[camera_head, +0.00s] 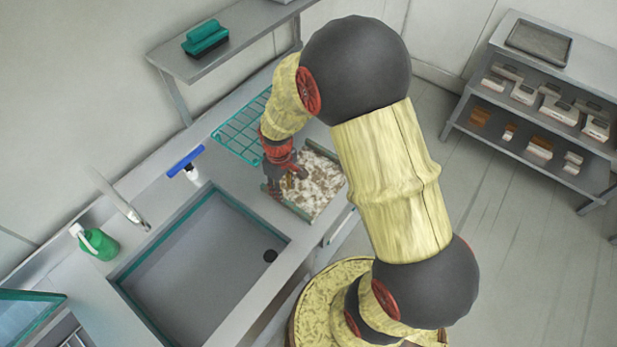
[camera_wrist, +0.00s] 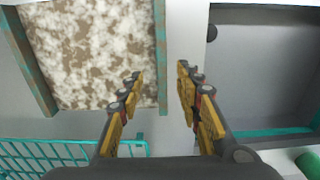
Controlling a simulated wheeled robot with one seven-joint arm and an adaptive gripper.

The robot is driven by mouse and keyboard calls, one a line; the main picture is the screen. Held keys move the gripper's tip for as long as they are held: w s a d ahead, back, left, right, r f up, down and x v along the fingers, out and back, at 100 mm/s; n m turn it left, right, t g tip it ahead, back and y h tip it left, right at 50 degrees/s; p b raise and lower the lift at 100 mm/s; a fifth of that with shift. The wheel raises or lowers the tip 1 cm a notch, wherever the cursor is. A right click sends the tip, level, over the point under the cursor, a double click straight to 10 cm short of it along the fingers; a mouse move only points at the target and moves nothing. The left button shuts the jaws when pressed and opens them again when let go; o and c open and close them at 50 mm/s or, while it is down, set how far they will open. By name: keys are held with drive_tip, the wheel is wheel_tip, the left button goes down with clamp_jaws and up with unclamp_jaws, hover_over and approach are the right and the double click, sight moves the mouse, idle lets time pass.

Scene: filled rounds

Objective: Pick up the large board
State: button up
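The large board (camera_head: 322,186) has a mottled brown and white surface with worn teal-brown raised strips along its sides. It lies on the counter just right of the sink, partly hidden by my arm in the head view. It fills the upper left of the wrist view (camera_wrist: 85,50). My gripper (camera_wrist: 160,82) is open, with its yellow and black fingers apart. In the wrist view the board's right side strip runs in the gap between the fingertips. I cannot tell whether the fingers reach down beside the strip or hover above it. Nothing is gripped.
A sink basin (camera_head: 206,262) lies beside the board. A teal wire rack (camera_head: 240,128) is behind it. A wall shelf (camera_head: 232,40) hangs above the counter.

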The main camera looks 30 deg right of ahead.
sight(286, 201)
drive_tip(key=f, duration=0.6)
drive_tip(key=shift+s+f, duration=0.2)
drive_tip(key=shift+f, duration=0.15)
drive_tip(key=shift+c, duration=0.6)
drive_tip(key=c, duration=0.8)
